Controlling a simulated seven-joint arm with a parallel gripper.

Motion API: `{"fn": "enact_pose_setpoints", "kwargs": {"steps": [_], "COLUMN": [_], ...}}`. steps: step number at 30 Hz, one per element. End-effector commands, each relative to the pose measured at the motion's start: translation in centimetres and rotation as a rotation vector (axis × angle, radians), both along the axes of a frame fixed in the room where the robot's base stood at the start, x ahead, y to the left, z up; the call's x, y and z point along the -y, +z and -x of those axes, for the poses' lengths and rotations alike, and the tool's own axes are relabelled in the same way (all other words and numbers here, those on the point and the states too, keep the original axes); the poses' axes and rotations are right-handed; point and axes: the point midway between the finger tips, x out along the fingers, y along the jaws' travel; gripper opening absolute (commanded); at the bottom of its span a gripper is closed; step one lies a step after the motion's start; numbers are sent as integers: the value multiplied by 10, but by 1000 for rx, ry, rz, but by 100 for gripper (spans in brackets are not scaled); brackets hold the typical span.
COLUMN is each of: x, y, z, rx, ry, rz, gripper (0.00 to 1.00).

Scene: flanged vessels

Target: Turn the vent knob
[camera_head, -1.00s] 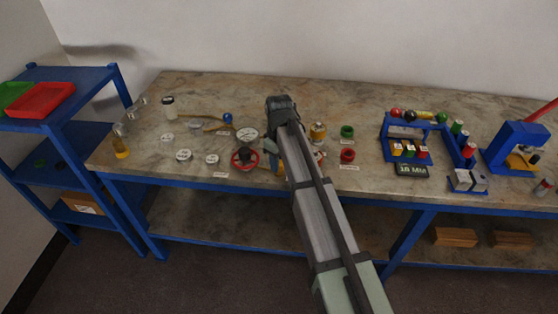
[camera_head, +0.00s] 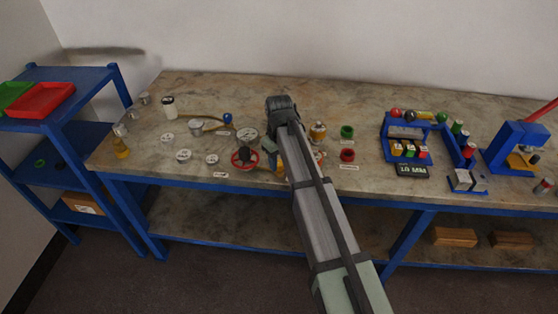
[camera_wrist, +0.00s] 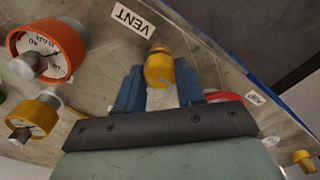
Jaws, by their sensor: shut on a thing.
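In the wrist view, a yellow knob (camera_wrist: 158,68) sits between the two blue fingers of my gripper (camera_wrist: 159,84). A white label reading VENT (camera_wrist: 133,22) lies just beyond the knob. The fingers are shut on the knob, one on each side of it. In the head view, my arm reaches across the bench's front edge, and its dark wrist hides most of the gripper and the knob.
A red handwheel (camera_head: 243,158) and a round gauge (camera_head: 247,135) stand left of my wrist. A red-orange gauge (camera_wrist: 45,50) and a yellow gauge (camera_wrist: 33,116) are close by in the wrist view. Green (camera_head: 347,132) and red (camera_head: 347,155) rings are at right.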

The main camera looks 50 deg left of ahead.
Motion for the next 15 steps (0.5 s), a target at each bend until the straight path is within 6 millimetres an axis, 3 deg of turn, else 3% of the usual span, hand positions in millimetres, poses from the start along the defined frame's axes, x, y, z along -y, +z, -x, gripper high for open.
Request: {"fn": "enact_pose_setpoints", "kwargs": {"steps": [1,2,3,9,15], "x": [0,0,0,0,0], "y": [1,1,1,0,0], "z": [0,0,0,0,0], "rx": [1,1,1,0,0], "ry": [-2,-2,-2,0,0], "rz": [0,0,0,0,0], "gripper": [7,39,42,62,63]}}
